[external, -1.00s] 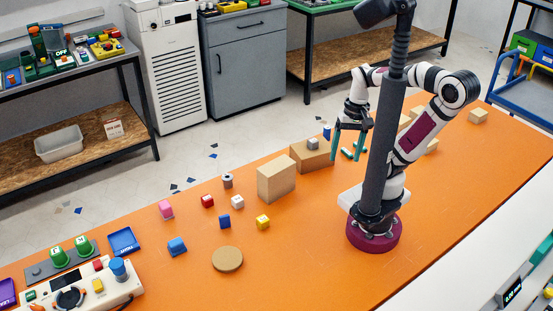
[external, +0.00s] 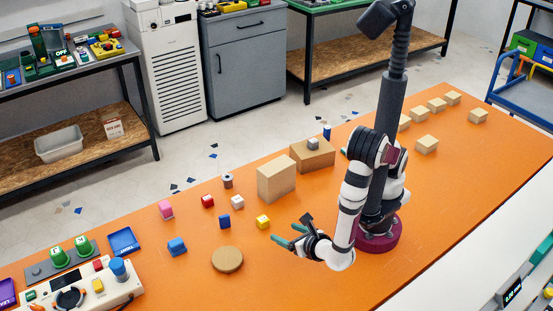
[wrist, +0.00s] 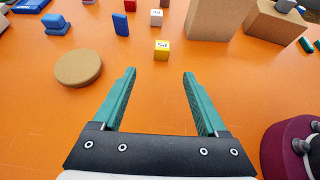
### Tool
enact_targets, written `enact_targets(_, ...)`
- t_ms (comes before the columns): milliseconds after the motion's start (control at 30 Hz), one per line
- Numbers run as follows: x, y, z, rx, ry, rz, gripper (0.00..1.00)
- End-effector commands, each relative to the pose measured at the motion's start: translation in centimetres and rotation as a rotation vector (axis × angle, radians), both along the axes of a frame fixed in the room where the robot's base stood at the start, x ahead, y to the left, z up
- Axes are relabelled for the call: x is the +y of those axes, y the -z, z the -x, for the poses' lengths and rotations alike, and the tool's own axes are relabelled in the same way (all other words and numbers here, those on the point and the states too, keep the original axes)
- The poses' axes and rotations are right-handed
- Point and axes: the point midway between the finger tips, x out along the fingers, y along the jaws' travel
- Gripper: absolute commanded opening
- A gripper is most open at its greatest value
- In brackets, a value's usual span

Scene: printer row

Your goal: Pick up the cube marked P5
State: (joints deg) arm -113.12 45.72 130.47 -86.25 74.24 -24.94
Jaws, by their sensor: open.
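A yellow cube (external: 263,222) sits on the orange table, left of my gripper (external: 284,233) in the external view. In the wrist view the yellow cube (wrist: 161,50) lies ahead of the fingertips, nearly centred between them. Its pale top bears a small dark mark that looks like P5 upside down. My gripper (wrist: 160,72) is open and empty, its two green fingers apart with bare table between them. A white cube (wrist: 156,17) with a mark too small to read stands behind the yellow cube.
A round tan disc (wrist: 78,67) lies left of the gripper. A blue block (wrist: 121,24) stands beyond it. A tall tan box (external: 276,179) stands behind the yellow cube in the external view. The table around the yellow cube is clear.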

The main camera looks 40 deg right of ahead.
Motion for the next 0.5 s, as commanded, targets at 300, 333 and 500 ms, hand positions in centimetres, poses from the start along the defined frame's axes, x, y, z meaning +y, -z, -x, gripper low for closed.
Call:
enact_targets(300, -0.2, 4.0, -7.5, 0.002, 0.012, 0.001, 0.75)
enact_targets(333, -0.2, 4.2, -7.8, 0.002, 0.011, 0.0, 0.75)
enact_targets(500, -0.3, 4.9, -9.8, 0.003, 0.013, -0.001, 0.75)
